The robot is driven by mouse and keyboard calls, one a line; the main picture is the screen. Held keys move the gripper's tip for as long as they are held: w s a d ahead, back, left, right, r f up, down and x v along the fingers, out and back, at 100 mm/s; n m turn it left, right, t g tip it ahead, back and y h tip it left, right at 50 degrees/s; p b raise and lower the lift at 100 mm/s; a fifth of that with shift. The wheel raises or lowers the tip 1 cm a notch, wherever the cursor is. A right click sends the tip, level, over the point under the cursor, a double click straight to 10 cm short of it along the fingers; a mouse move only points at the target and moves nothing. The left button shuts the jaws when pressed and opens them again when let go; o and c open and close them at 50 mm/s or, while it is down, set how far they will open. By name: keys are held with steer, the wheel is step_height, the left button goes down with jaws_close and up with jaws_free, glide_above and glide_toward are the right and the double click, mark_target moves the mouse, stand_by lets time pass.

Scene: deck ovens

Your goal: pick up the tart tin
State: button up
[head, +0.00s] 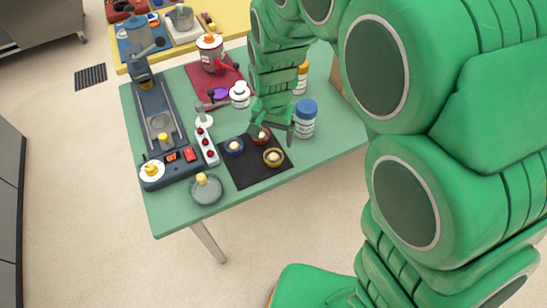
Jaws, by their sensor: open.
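I cannot tell for sure which one is the tart tin. My green gripper (271,131) is open, pointing down over the back of the mat, at the red-rimmed cup. Its fingers partly hide that cup, and I cannot tell whether they touch it. Nothing shows held in it.
A blue-lidded jar (305,122) stands close right of my gripper. A white bottle (240,96) stands behind left. A white strip with red buttons (206,147), a grey dish with a yellow knob (207,190) and a dark device (157,115) lie left. The table's front edge is near the mat.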

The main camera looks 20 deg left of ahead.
mark_target(274, 159)
steer(key=shift+s+d+f, duration=0.1)
steer(key=shift+s+f, duration=0.05)
steer(key=shift+f, duration=1.05)
steer(key=shift+s+d+f, duration=0.1)
steer(key=shift+s+f, duration=0.1)
steer(key=shift+f, duration=1.05)
steer(key=shift+s+d+f, duration=0.1)
steer(key=shift+s+f, duration=0.05)
steer(key=shift+f, duration=1.05)
steer(key=c, duration=1.1)
